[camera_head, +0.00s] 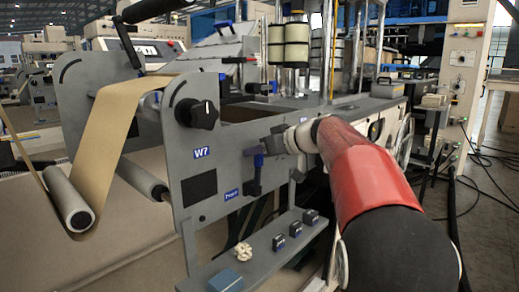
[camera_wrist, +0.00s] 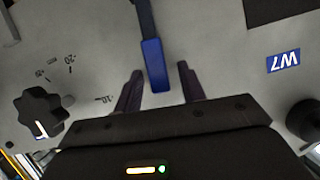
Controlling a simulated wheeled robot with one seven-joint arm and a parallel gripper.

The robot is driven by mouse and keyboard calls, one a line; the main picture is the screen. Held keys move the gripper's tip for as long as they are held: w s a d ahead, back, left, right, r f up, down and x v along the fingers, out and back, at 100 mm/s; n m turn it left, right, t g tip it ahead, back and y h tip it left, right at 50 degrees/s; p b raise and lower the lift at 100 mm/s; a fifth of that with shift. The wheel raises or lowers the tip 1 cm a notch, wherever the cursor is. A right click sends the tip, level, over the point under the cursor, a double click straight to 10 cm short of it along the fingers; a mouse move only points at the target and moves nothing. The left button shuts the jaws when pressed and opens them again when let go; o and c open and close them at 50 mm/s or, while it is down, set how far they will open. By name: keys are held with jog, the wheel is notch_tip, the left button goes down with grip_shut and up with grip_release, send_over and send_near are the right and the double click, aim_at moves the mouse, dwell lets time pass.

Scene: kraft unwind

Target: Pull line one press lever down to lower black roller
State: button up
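A lever with a blue grip (camera_wrist: 154,66) stands out in front of the grey machine panel in the wrist view; its dark shaft runs to the top edge. My gripper (camera_wrist: 160,72) is open, with one dark finger on each side of the blue grip and a visible gap on both sides. In the head view my gripper (camera_head: 268,146) is at the panel, right of the W7 label, beside the blue lever (camera_head: 255,172). The gripper and arm hide part of that area. I cannot pick out the black roller for certain.
A black knob (camera_head: 197,112) is on the panel above the W7 label (camera_head: 201,152). Another knob (camera_wrist: 40,112) with a scale is left in the wrist view. A lower shelf (camera_head: 262,252) carries small blocks. Brown kraft web (camera_head: 105,140) runs over rollers at left.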

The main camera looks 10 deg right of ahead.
aim_at(270, 177)
grip_shut()
dwell(0.3)
jog(key=w+d+f+m+y, duration=0.2)
jog(key=m, duration=0.1)
jog(key=w+d+f+m+g+y+p, duration=0.1)
jog(key=w+d+f+m, duration=0.1)
jog(key=d+f+m, duration=0.1)
jog(key=w+d+f+m+y+p, duration=0.1)
jog(key=w+d+f+m+y, duration=0.1)
jog(key=d+f+m, duration=0.1)
jog(key=shift+f+m+g+y, duration=0.2)
jog(key=shift+m+g+y, duration=0.1)
jog(key=shift+m, duration=0.1)
jog(key=shift+w+d+f+m+y+b, duration=0.15)
jog(key=shift+f+m+y+b, duration=0.35)
jog(key=shift+f+m, duration=1.1)
jog(key=shift+f, duration=0.2)
